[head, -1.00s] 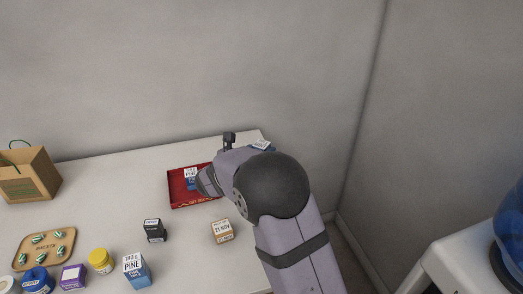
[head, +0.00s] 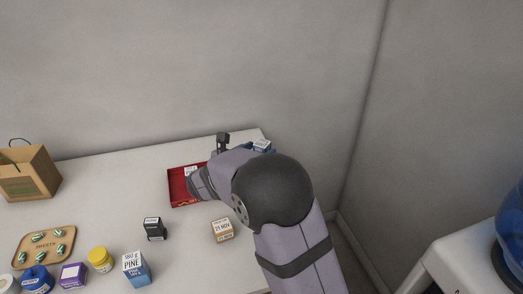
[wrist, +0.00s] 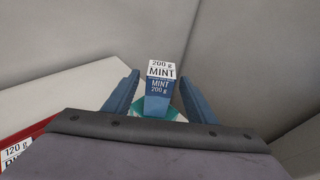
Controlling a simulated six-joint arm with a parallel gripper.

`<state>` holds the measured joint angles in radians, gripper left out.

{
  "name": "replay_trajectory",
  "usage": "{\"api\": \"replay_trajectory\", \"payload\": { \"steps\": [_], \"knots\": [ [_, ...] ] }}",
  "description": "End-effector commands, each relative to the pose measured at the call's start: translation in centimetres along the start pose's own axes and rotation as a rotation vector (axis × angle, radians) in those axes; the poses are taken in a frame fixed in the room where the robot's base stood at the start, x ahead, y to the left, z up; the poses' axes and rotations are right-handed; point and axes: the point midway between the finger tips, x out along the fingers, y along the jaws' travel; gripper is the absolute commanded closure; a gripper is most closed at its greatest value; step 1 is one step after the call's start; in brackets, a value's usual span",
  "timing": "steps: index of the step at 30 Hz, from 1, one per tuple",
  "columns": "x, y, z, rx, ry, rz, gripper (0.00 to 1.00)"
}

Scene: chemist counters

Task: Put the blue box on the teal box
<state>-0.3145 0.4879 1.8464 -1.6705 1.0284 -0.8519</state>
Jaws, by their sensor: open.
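A blue box with a white top marked MINT (wrist: 159,88) stands between the fingers of my gripper (wrist: 158,80) in the wrist view. The fingers are open, with a gap on each side of it. A teal box (wrist: 173,114) shows at the foot of the blue box, partly covered by it. The blue box looks to be on the teal box, but full contact cannot be seen. In the head view the blue box's white top (head: 262,143) shows at the back right counter corner, behind my arm.
A red tray (head: 178,200) lies left of my arm with a labelled box in it. A black box (head: 154,230), an orange-brown box (head: 222,230) and a blue PINE box (head: 137,270) stand nearer. The counter's right edge and the wall are close to the blue box.

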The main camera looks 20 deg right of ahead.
Motion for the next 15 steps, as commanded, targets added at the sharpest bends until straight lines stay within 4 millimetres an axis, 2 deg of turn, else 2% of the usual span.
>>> {"api": "replay_trajectory", "payload": {
  "steps": [9, 15],
  "knots": [
    [-5.9, 0.1, -0.1, 0.001, -0.002, 0.004, 0.49],
    [-8.3, 0.1, -0.1, 0.0, 0.0, 0.002, 0.49]
  ]
}}
